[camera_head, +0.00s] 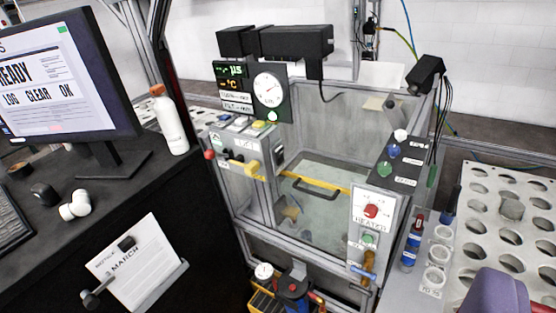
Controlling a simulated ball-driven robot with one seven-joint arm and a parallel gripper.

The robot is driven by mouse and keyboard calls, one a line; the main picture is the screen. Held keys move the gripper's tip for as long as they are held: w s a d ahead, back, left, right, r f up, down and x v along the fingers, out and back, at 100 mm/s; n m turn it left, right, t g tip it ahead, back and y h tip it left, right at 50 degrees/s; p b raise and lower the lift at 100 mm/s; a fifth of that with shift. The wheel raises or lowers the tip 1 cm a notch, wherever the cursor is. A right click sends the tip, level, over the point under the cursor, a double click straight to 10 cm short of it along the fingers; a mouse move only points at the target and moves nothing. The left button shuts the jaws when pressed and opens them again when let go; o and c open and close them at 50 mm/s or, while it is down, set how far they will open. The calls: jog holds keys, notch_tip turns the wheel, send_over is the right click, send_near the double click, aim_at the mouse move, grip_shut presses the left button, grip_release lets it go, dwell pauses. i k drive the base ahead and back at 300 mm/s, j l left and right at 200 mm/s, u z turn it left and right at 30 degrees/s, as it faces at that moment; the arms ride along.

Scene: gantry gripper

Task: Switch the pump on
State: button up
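No label reading "pump" is legible, so I cannot tell which control is the pump switch. A white front panel (362,228) marked HEATER carries a red knob (371,210) and a small green button (369,239). Above it, a dark sloped panel (386,176) has white, blue and green knobs with labels too small to read. On the left, another panel (228,164) carries a red knob, a black handle and a yellow lever (248,167). A red and blue device (293,284) sits below the glass tank. My gripper is not recognisable in view.
The clear tank (318,212) has a yellow-edged lid with a black handle. A monitor (66,80), white bottle (171,122) and clipboard (137,262) are on the left. A holed rack (497,240) and a purple object (495,294), partly cut off, are on the right.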

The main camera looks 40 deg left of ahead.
aim_at(279, 155)
jog(key=i+u, duration=0.15)
jog(key=i, duration=0.9)
